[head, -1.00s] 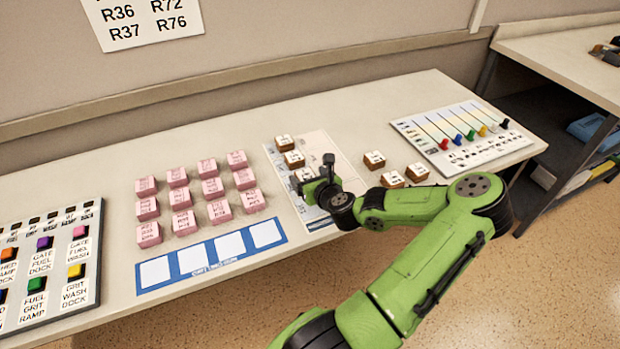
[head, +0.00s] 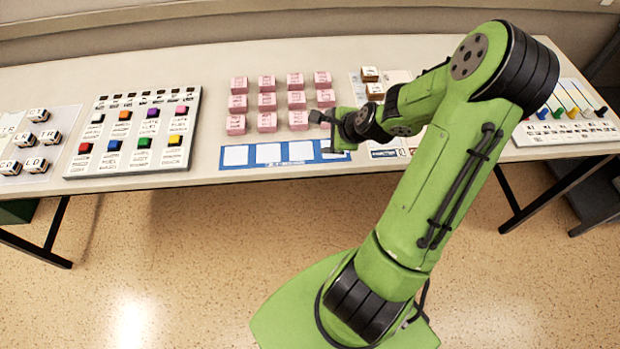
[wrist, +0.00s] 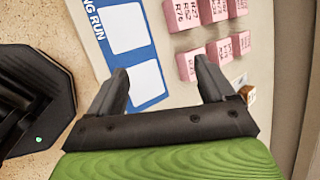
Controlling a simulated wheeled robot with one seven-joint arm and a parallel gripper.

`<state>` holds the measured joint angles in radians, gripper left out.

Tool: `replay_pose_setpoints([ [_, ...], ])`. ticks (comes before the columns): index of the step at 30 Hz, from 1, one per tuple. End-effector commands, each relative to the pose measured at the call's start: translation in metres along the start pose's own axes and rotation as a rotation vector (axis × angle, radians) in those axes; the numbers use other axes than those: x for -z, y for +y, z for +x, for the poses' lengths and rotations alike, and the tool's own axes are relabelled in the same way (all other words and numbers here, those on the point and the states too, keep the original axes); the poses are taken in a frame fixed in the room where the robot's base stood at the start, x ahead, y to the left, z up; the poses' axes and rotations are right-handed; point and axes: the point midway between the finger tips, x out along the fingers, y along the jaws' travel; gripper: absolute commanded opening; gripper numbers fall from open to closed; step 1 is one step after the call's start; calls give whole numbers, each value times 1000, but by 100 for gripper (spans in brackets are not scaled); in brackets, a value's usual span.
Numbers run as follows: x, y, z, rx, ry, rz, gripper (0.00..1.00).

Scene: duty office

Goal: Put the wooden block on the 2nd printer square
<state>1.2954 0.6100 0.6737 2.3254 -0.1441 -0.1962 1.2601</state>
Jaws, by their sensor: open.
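Wooden blocks with white tops and brown sides stand on the table; two show in the head view, one at the back (head: 370,74) and one just in front of it (head: 375,91). Part of one shows at the right of the wrist view (wrist: 247,93). A blue strip (head: 251,155) with a row of white squares lies along the table's front edge; it also shows in the wrist view (wrist: 112,62). I cannot tell which squares are the printer's. My gripper (head: 335,131) is over the strip's right end. In the wrist view its fingers (wrist: 160,68) are apart with nothing between them.
Rows of pink blocks (head: 267,101) stand just behind the strip. A panel of coloured buttons (head: 138,135) lies to the left, with white-topped blocks (head: 38,115) beyond it. A slider board (head: 565,125) is at the right, partly behind my arm.

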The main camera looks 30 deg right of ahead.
Motion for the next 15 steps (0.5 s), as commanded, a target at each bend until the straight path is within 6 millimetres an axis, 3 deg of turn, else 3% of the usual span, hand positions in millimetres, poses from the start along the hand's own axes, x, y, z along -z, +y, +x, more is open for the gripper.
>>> replay_pose_setpoints([
  [1,-26,4,-13,-66,25,-230,82],
  [5,-81,20,-63,-220,69,-797,82],
  [9,-131,40,-136,-298,78,-1315,82],
  [12,-155,64,-192,-303,41,-1626,82],
  [15,-163,91,-235,-277,-29,-1861,82],
])
